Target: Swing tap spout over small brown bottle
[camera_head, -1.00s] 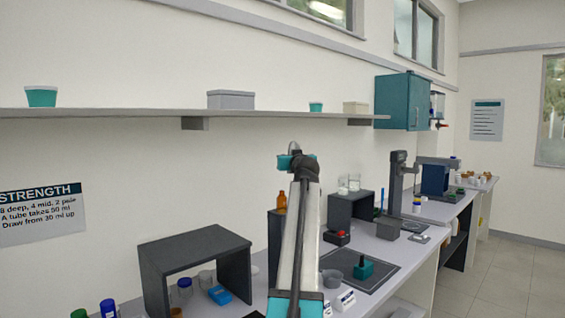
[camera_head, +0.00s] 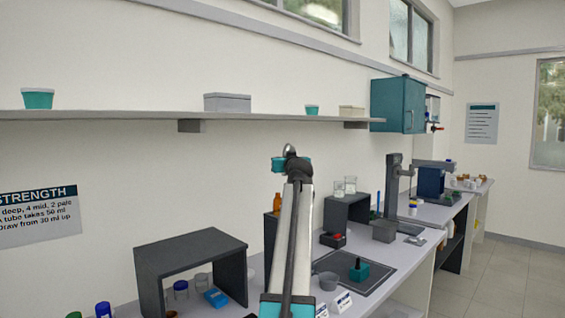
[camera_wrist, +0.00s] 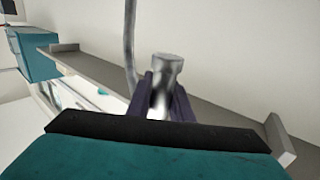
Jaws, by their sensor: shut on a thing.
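In the wrist view my gripper (camera_wrist: 163,106) has its two dark fingers closed around a shiny metal cylinder (camera_wrist: 168,64), which looks like the end of the tap spout. A thin grey curved pipe (camera_wrist: 130,45) runs up beside it. In the head view my gripper (camera_head: 291,163) is at the top of my raised arm, with a small grey curved tip above it. A brown bottle (camera_head: 277,203) stands upright on a dark block just left of my arm, lower than my gripper. I cannot tell whether the spout is over it. The tap's base is hidden.
A long wall shelf (camera_head: 100,115) runs behind my gripper, with a teal cabinet (camera_head: 398,104) at its right.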

